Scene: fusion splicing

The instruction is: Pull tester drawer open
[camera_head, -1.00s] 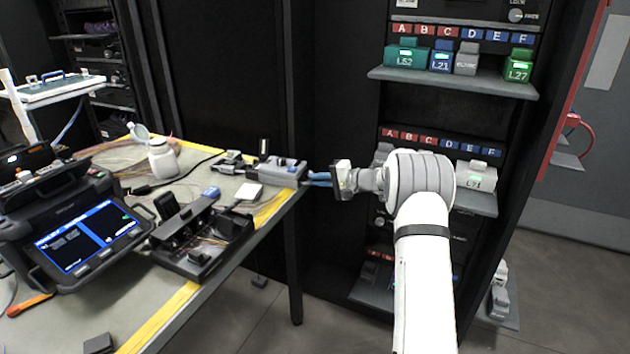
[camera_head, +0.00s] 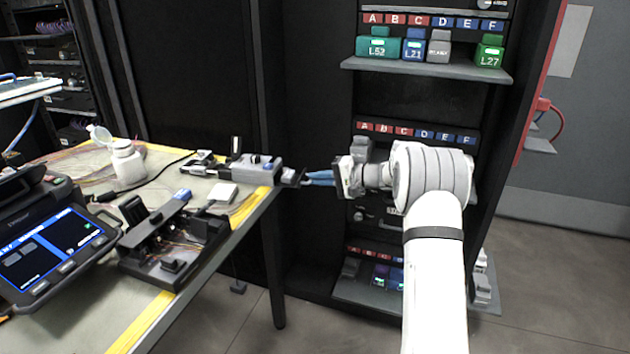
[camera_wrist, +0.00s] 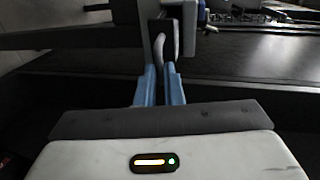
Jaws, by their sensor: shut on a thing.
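The tester is a small grey box (camera_head: 256,168) at the right edge of the workbench. A short dark drawer part (camera_head: 290,176) sticks out of its right side, past the table edge. My gripper (camera_head: 308,179) has blue fingers that are shut on the light-coloured drawer handle at the end of this part. In the wrist view, the blue fingers (camera_wrist: 159,72) close around the curved grey handle (camera_wrist: 159,48), with the dark drawer front behind it. The inside of the drawer cannot be seen.
A black splicing fixture (camera_head: 172,240), a white bottle (camera_head: 127,164) and a screen device (camera_head: 52,245) stand on the workbench (camera_head: 135,288). A dark rack with labelled shelves (camera_head: 425,68) stands behind my arm. Open floor (camera_head: 555,275) lies at the right.

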